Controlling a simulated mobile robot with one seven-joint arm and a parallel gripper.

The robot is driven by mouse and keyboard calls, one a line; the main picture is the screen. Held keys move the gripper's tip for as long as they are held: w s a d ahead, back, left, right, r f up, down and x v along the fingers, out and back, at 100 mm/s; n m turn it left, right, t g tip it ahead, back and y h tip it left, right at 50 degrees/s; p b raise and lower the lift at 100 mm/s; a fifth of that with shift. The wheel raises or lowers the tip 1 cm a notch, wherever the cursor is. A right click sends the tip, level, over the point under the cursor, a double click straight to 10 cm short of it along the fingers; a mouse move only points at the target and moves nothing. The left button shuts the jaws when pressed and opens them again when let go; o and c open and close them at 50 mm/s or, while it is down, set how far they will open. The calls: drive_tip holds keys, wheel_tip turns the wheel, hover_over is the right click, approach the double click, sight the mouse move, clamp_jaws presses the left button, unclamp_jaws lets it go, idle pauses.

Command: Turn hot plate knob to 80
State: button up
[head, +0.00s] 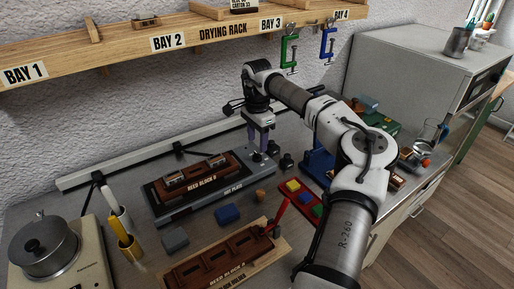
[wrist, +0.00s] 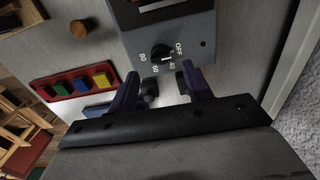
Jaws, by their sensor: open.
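The hot plate (head: 234,188) stands on the bench with its dial at the right end. In the head view the knob (head: 257,157) is just below the fingertips. My gripper (head: 258,143) points down with its dark purple fingers apart. In the wrist view my gripper (wrist: 160,70) is open and empty, its fingertips on either side of the dial area; contact is not visible.
Reed block B (head: 197,174) lies on the hot plate. Small dark objects (head: 287,160) stand right of the dial. The drying rack (head: 215,32) is overhead behind.

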sight(257, 154)
drive_tip(key=shift+f+p, duration=0.65)
drive_tip(key=shift+f, duration=2)
drive_tip(key=c, duration=1)
